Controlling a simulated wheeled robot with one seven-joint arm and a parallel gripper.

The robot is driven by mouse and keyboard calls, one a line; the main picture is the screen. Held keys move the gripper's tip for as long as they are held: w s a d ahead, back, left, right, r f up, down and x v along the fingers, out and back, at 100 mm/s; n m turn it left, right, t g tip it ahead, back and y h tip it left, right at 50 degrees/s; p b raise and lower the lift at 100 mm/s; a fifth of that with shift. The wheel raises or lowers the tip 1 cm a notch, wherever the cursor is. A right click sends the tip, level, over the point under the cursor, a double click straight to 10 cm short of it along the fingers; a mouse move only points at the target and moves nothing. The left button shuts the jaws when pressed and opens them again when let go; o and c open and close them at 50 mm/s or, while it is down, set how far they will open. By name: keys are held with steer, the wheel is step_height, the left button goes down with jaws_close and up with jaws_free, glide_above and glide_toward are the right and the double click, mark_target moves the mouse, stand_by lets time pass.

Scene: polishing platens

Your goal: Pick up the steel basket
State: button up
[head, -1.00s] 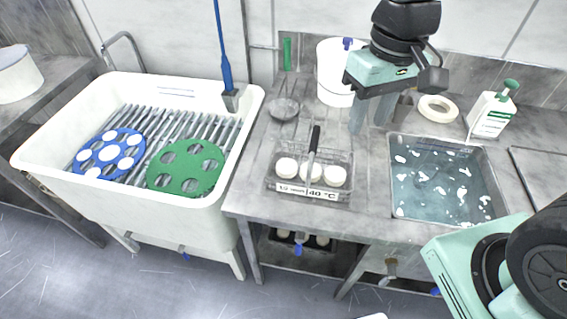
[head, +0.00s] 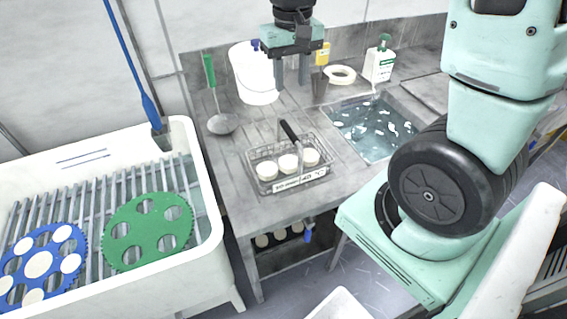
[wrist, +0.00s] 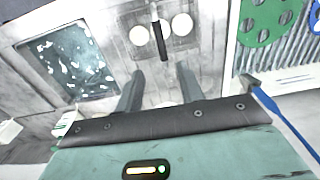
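The steel basket (head: 262,184) is a wire basket on the steel bench, with a dark upright-tilted handle (head: 290,132), several white round pieces inside and a white label on its front reading 40 °C. My gripper (head: 291,82) hangs above the bench behind the basket, fingers pointing down, apart from it. In the wrist view the two fingers (wrist: 158,85) are spread with nothing between them, and the dark handle and white pieces show beyond the tips.
A water-filled sink (head: 375,128) is right of the basket. A white tub (head: 208,190) with blue and green discs is left.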

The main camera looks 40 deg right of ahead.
mark_target(289, 129)
step_height(289, 129, down, 16)
steer(key=p, duration=0.2)
steer(key=shift+r+p, duration=0.25)
steer(key=shift+p, duration=0.05)
jaws_close()
steer(key=shift+w+r, duration=0.1)
stand_by(1.4)
